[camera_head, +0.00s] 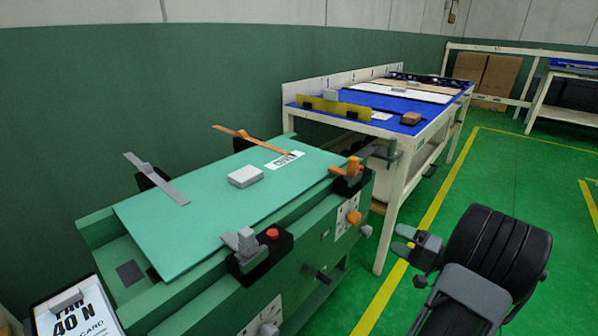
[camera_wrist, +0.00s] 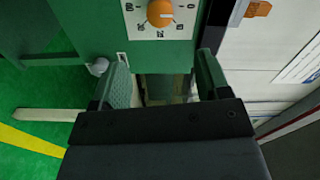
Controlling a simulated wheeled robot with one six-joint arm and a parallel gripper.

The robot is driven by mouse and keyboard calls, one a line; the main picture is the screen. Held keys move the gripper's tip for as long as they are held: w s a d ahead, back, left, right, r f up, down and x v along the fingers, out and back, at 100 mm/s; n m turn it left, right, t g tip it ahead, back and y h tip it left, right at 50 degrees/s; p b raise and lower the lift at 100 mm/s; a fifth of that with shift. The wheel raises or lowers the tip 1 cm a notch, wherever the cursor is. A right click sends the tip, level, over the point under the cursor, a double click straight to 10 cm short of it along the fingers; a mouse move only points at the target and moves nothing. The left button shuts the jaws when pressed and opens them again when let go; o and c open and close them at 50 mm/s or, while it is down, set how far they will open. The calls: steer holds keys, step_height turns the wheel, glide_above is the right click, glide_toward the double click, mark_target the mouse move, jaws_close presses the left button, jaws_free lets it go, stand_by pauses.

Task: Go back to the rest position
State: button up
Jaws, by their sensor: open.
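My gripper (camera_head: 408,241) is at the lower right in the head view, in free air to the right of the green bench. In the wrist view my gripper (camera_wrist: 157,80) shows two green-padded fingers spread apart with nothing between them. Beyond the fingers, the wrist view shows the bench's side with a white dial plate and an orange knob (camera_wrist: 160,13). My gripper appears apart from the knob and the bench.
The green bench (camera_head: 150,240) carries a light green panel with a grey block (camera_head: 246,176), an orange clamp (camera_head: 347,168) and a grey clamp (camera_head: 240,241). A blue-topped table (camera_head: 435,107) stands behind. Green floor (camera_head: 500,175) is clear at right.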

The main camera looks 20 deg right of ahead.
steer(key=shift+r, duration=0.1)
steer(key=a+r+n+g+p, duration=0.6)
steer(key=a+r+g+p, duration=0.7)
steer(key=a+r+p, duration=0.8)
steer(key=s+a+r+n+h+p, duration=0.2)
steer(key=s+a+r+h+p, duration=0.1)
steer(key=r+p, duration=0.5)
steer(key=s+a+r+n+h+p, duration=0.2)
steer(key=a+r+h+p, duration=0.3)
steer(key=r+p, duration=0.4)
step_height(320, 180, up, 3)
steer(key=shift+s+a+f+n+t+p, duration=0.1)
steer(key=shift+s+a+n+t+p, duration=0.25)
steer(key=shift+s, duration=0.25)
